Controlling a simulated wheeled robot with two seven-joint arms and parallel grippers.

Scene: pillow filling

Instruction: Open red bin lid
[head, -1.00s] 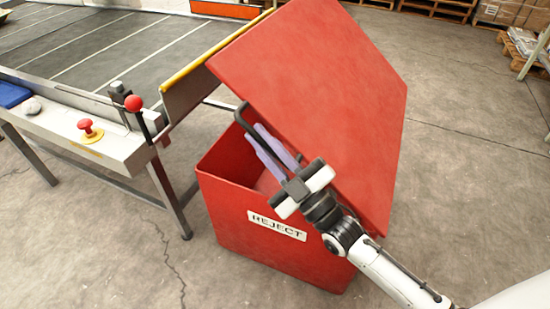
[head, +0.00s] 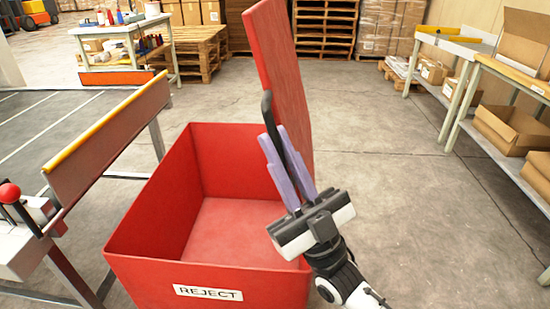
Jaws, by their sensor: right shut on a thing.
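The red bin (head: 150,230) stands in front of me with a REJECT label on its front wall. Its inside shows and looks empty. The red lid (head: 288,75) stands raised, close to upright, along the bin's right side. A black bar handle (head: 268,108) sits on the lid. My right gripper (head: 290,165), with its purple fingers, is shut on this handle. The fingers partly hide the handle and the lid's lower part. My left gripper is out of view.
A conveyor (head: 110,140) with a yellow edge stands left of the bin, with a red knob (head: 9,192) near it. Workbenches (head: 480,75) with cardboard boxes stand at the right. The floor (head: 400,190) between bin and benches is clear.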

